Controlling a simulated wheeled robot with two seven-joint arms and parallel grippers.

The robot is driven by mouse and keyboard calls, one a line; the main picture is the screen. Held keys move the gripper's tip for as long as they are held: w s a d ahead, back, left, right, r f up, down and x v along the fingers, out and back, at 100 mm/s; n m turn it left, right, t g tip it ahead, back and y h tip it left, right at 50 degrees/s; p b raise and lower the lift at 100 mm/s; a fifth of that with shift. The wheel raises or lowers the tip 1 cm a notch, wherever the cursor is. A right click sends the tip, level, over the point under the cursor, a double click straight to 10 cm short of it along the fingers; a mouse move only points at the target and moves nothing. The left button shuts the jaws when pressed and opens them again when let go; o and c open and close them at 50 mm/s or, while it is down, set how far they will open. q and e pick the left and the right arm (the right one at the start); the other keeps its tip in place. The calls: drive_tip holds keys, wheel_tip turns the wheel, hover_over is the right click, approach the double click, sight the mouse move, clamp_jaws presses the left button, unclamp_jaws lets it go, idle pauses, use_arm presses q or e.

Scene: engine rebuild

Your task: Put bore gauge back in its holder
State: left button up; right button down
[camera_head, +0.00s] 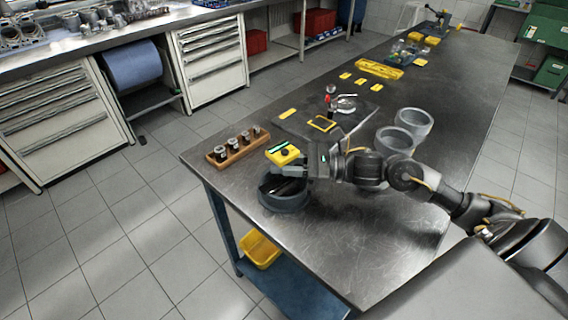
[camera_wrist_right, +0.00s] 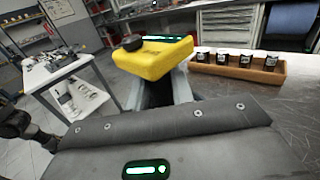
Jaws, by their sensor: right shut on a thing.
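The bore gauge has a yellow head with a dark knob and a green-lit display, seen in the head view (camera_head: 284,155) and large in the right wrist view (camera_wrist_right: 150,60). My right gripper (camera_head: 291,172) is shut on the gauge just below the yellow head, which stays above the fingers. It also shows in the right wrist view (camera_wrist_right: 165,95). A dark round cup (camera_head: 284,205), which looks like the holder, stands on the steel bench directly below the gripper. The gauge's lower part is hidden, so I cannot tell whether it is inside the cup. My left gripper is out of view.
A wooden rack (camera_head: 238,152) with several dark-topped small parts stands just behind and left of the cup. Two grey cylinders (camera_head: 395,140) stand right, near my arm. A dark mat (camera_head: 295,121) with tools lies behind. The front of the steel bench (camera_head: 345,240) is clear.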

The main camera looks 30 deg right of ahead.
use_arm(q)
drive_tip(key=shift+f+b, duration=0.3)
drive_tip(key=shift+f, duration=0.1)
use_arm(e)
drive_tip(key=shift+f, duration=0.15)
drive_tip(key=c, duration=1.1)
unclamp_jaws()
drive_tip(key=shift+f, duration=0.1)
drive_tip(key=v, duration=0.2)
drive_tip(key=b+v, duration=0.2)
drive_tip(key=v, duration=0.1)
drive_tip(key=shift+s+d+f, duration=0.2)
drive_tip(key=shift+d+f, duration=0.05)
drive_tip(key=shift+d, duration=0.05)
drive_tip(key=b+v, duration=0.1)
drive_tip(key=v, duration=0.2)
drive_tip(key=shift+r, duration=0.15)
drive_tip(key=shift+v, duration=0.9)
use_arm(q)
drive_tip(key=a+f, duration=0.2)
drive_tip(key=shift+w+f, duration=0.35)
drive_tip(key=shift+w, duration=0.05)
use_arm(e)
drive_tip(key=shift+d+r, duration=0.15)
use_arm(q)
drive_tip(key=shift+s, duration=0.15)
